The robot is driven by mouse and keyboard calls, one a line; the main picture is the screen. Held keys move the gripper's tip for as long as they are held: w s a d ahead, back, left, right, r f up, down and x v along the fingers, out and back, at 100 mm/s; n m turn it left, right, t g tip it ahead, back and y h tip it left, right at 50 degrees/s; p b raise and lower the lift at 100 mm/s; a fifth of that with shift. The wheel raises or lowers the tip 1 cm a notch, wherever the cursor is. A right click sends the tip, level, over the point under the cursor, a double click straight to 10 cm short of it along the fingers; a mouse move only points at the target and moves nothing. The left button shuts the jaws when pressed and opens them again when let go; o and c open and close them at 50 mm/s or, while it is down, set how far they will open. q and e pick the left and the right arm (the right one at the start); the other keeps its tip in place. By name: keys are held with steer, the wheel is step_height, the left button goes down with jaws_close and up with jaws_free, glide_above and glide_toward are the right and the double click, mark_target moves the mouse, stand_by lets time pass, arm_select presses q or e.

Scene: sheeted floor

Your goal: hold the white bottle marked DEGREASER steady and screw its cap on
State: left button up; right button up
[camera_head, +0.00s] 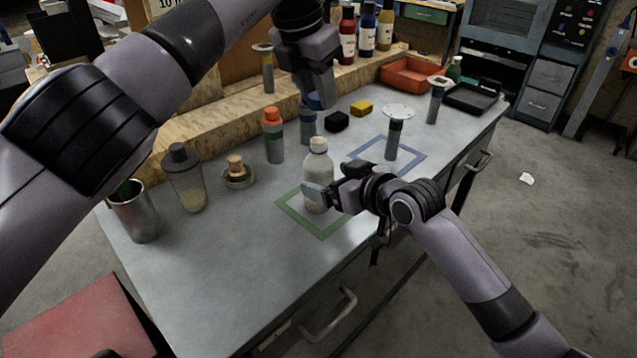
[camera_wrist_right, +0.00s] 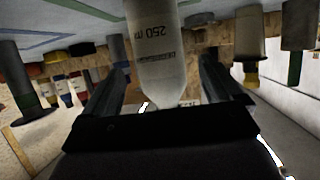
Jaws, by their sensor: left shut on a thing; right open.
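The white bottle (camera_head: 318,170) stands upright inside the green square outline on the bench. Its upside-down 250 ml marking shows in the right wrist view, where the bottle (camera_wrist_right: 160,60) is between my right fingers. My right gripper (camera_head: 334,184) is open around its lower body, with visible gaps in the wrist view (camera_wrist_right: 165,92). My left gripper (camera_head: 317,92) is high behind the bottle, shut on a small blue thing (camera_head: 315,101), seemingly a cap, mostly hidden by the fingers. It is at the top of a dark post (camera_head: 308,127); I cannot tell whether they touch.
An orange-topped bottle (camera_head: 273,135), a dark-capped bottle (camera_head: 186,178), a small round stand (camera_head: 238,172) and a metal cup (camera_head: 134,212) stand to the left. Disc-topped posts (camera_head: 394,135) and a red tray (camera_head: 410,74) are to the right. The front of the bench is clear.

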steer(key=shift+x, duration=2.35)
steer(key=c, duration=1.5)
arm_select(q)
glide_above(320, 139)
steer(key=shift+s+a+f, duration=0.15)
steer(key=shift+f, duration=1.15)
steer(key=shift+s+a+f, duration=0.1)
steer(key=shift+f, duration=1.15)
steer(key=shift+f, duration=0.85)
steer(key=shift+f, duration=0.6)
